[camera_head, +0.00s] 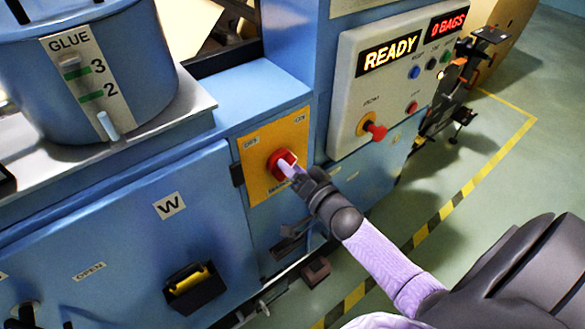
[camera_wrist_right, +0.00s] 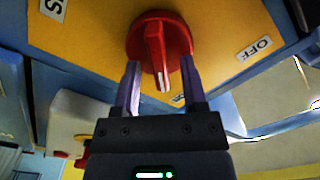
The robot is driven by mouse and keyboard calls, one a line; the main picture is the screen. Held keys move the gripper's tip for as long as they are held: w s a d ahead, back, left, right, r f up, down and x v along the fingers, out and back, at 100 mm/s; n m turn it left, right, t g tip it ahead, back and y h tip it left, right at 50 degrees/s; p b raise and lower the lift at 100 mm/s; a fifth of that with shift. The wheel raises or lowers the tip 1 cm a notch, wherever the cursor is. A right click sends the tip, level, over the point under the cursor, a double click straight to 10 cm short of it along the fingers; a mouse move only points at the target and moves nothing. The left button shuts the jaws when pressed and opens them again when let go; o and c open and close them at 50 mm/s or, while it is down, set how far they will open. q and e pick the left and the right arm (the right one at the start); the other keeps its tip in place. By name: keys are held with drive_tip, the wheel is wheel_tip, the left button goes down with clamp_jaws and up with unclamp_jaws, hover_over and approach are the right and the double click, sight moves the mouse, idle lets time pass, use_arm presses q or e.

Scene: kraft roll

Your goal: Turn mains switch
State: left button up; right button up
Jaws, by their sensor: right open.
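The mains switch is a red round knob (camera_head: 276,163) with a raised grip bar, on a yellow plate (camera_head: 257,190) on the blue machine front. The plate has an OFF label at its upper left and another label at its upper right. In the right wrist view the knob (camera_wrist_right: 179,40) shows a white mark on its bar. My right gripper (camera_head: 290,168) is at the knob. Its fingers stand open on either side of the bar in the wrist view; whether they touch is unclear. My left gripper is not in view.
A control panel (camera_head: 345,110) right of the switch shows READY and 0 BAGS, with buttons and a red knob (camera_head: 375,131). A blue glue pot (camera_head: 140,60) stands at upper left. Yellow-black floor tape (camera_head: 470,187) edges the free green floor at right.

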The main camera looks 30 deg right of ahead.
clamp_jaws()
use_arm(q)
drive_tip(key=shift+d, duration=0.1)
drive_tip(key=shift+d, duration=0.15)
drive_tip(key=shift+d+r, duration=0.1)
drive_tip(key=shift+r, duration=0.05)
use_arm(e)
drive_tip(key=shift+n, duration=0.4)
use_arm(q)
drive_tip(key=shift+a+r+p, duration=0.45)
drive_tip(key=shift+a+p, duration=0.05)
drive_tip(key=shift+p, duration=0.05)
use_arm(e)
drive_tip(key=n, duration=1.1)
drive_tip(key=a+n, duration=0.1)
drive_tip(key=n, duration=0.5)
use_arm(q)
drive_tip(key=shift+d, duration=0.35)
